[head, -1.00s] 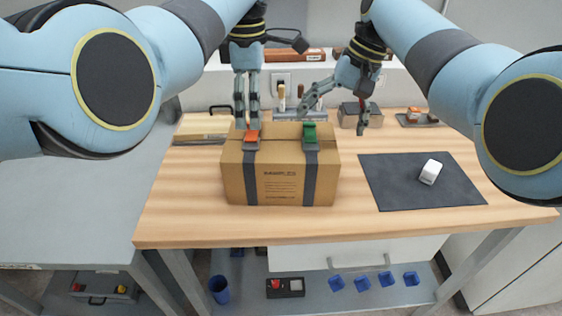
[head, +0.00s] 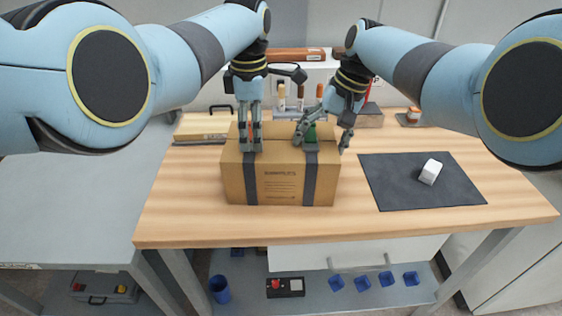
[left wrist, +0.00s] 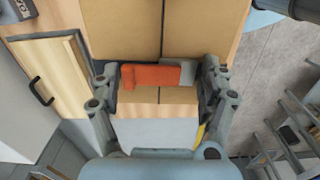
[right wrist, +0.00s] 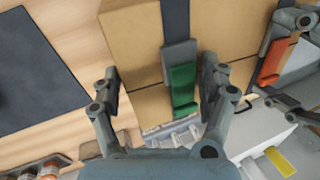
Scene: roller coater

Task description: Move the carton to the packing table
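The brown carton (head: 282,182) stands on the wooden table with two dark straps around it. Its left strap has an orange buckle (left wrist: 150,77), its right strap a green buckle (right wrist: 183,90). My left gripper (head: 250,147) points down at the carton's top; in the left wrist view its fingers stand apart on either side of the orange buckle. My right gripper (head: 321,144) is tilted over the carton's right side; in the right wrist view its fingers are spread on either side of the green buckle, with gaps. Both buckles are partly hidden by fingers in the head view.
The wooden table (head: 190,220) has a dark mat (head: 395,185) with a white item (head: 430,172) at right. Tools and a metal box (head: 370,115) stand behind the carton. A grey table (head: 80,215) with a bare top adjoins at left.

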